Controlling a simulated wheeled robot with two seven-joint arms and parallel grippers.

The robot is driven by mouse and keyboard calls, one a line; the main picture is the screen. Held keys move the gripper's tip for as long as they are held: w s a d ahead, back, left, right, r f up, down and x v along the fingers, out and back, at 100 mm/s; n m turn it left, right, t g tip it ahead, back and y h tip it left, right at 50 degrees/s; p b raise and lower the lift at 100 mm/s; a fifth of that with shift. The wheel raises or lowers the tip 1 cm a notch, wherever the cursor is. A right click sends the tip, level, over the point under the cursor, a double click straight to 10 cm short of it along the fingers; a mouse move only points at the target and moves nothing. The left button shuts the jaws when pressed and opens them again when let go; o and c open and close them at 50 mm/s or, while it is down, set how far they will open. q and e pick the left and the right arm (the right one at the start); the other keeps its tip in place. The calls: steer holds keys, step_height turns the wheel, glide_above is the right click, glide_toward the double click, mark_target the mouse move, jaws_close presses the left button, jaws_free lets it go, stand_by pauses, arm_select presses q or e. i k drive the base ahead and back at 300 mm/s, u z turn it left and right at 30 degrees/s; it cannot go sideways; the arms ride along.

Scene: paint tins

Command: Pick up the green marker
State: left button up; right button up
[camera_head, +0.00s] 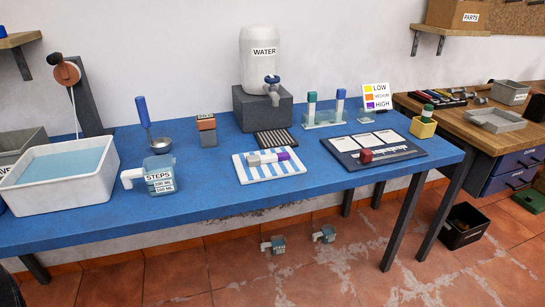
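No gripper of mine shows in the head view. A white marker with a teal-green top (312,104) stands upright in a clear holder (322,119) toward the back of the blue table. A similar marker with a blue top (340,104) stands in the same holder to its right. A short green-and-white piece (428,111) sits upright in a yellow cup (423,127) near the right end; I cannot tell exactly what it is. A grey-white marker with a purple end (269,158) lies on a blue-striped cloth (245,175).
A water dispenser (264,62) stands on a grey block behind the cloth. A measuring jug (159,175) and a water-filled basin (45,196) are at left.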

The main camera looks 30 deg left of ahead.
mark_target(427, 111)
steer(key=k, duration=0.65)
steer(key=u, duration=0.65)
steer(key=i, duration=1.5)
steer(key=z, duration=0.55)
